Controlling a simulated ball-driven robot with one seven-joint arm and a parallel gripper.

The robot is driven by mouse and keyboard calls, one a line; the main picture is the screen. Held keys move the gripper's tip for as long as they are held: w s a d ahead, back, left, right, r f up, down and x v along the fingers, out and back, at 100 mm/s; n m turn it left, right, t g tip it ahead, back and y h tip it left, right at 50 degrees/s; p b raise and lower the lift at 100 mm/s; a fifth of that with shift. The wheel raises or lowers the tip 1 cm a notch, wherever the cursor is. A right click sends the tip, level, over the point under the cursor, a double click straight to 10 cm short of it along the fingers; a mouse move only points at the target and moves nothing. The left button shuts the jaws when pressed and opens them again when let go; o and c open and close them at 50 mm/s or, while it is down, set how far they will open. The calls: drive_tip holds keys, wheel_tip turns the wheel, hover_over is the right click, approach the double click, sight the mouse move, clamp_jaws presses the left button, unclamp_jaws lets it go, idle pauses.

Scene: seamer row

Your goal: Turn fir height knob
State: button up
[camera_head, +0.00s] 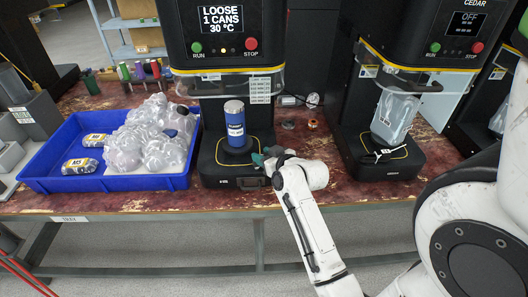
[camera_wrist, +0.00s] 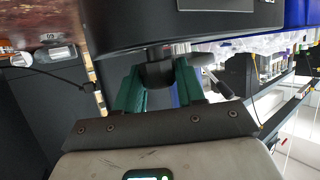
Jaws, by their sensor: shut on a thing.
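The middle seamer (camera_head: 232,170) has a screen reading "LOOSE 1 CANS 30 °C"; its name label is out of the picture. A blue can (camera_head: 235,130) with a grey top stands upright on its round plate. My gripper (camera_head: 262,158) is at the right side of this seamer's base, low and close to it. In the wrist view, its two green fingers (camera_wrist: 160,82) are shut on a dark round knob (camera_wrist: 159,70), one on each side. The knob is hidden in the head view behind the gripper, and its turn angle cannot be read.
A blue tray (camera_head: 110,184) with clear bags and two yellow-labelled packs lies left. The CEDAR seamer (camera_head: 375,165), its screen reading OFF, stands right with a clear cover and a tag. Small parts (camera_head: 289,124) lie between the seamers. Spools (camera_head: 139,70) stand behind the tray.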

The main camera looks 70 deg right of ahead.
drive_tip(key=shift+m+g+h+p, duration=0.35)
drive_tip(key=shift+m+g+h, duration=0.15)
drive_tip(key=shift+m, duration=0.2)
drive_tip(key=shift+f+m+g+h+b, duration=0.15)
drive_tip(key=shift+m+g+h+b, duration=0.25)
drive_tip(key=shift+m+g+h, duration=0.35)
drive_tip(key=shift+f+m+g+h+b, duration=0.1)
drive_tip(key=shift+m+g+h+b, duration=0.6)
drive_tip(key=shift+m+b, duration=0.4)
drive_tip(key=shift+m+g+h+b, duration=0.25)
drive_tip(key=shift+m+g+b, duration=0.3)
drive_tip(key=shift+b, duration=0.55)
drive_tip(key=shift+m+g+b, duration=0.3)
drive_tip(key=shift+g+b, duration=0.25)
drive_tip(key=shift+g, duration=0.05)
drive_tip(key=o, duration=0.9)
drive_tip(key=shift+r, duration=0.25)
drive_tip(key=shift+o, duration=0.2)
drive_tip(key=shift+a, duration=0.15)
drive_tip(key=v, duration=1)
drive_tip(key=shift+a, duration=0.35)
